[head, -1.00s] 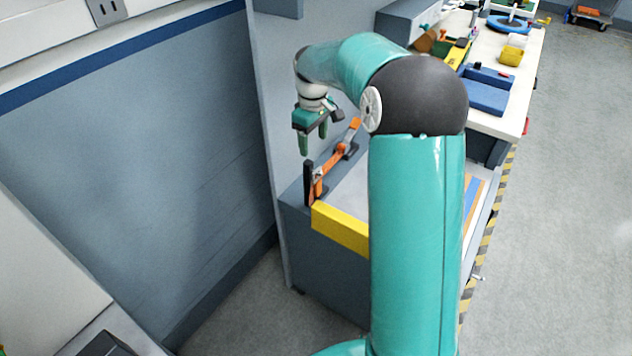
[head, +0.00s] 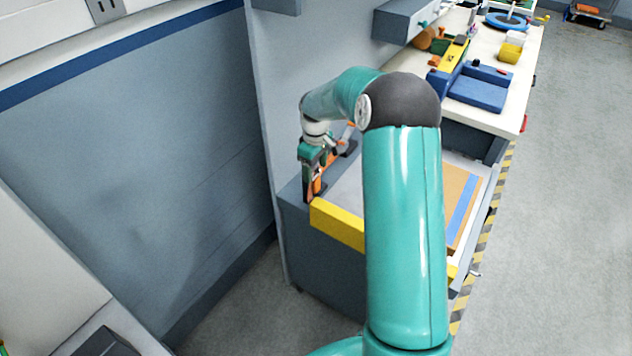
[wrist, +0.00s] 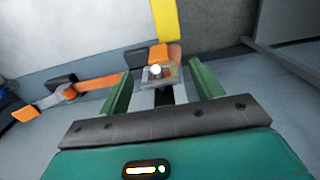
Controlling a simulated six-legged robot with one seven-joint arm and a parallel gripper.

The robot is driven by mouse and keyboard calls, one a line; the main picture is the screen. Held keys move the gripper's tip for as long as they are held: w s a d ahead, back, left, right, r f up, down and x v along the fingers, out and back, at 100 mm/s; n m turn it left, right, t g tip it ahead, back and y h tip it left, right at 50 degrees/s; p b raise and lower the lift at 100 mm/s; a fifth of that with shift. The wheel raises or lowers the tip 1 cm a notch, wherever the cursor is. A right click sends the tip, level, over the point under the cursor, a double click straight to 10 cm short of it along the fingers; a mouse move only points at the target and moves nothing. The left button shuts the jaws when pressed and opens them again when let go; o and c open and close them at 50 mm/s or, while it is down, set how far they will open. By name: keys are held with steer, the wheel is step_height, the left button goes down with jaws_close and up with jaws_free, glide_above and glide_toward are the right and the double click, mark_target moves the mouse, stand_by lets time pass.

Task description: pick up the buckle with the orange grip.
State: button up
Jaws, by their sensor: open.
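The buckle (wrist: 158,74) with the orange grip (wrist: 166,53) lies between the green fingers of my gripper (wrist: 161,70) in the wrist view. It has a metal body with a bright round pin. My gripper is open, with one finger on each side of the buckle; I cannot tell whether either finger touches it. In the head view, my gripper (head: 317,174) is low over the near left end of the bench, and the orange part (head: 317,187) shows just below it. The fingers and hand partly hide the buckle there.
A yellow bar (head: 337,223) edges the bench's near end. A grey wall panel (head: 283,100) stands close to the left of my gripper.

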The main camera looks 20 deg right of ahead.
mark_target(315, 179)
step_height(315, 179, down, 3)
steer(key=shift+f, duration=0.1)
steer(key=c, duration=1)
steer(key=shift+c, duration=0.3)
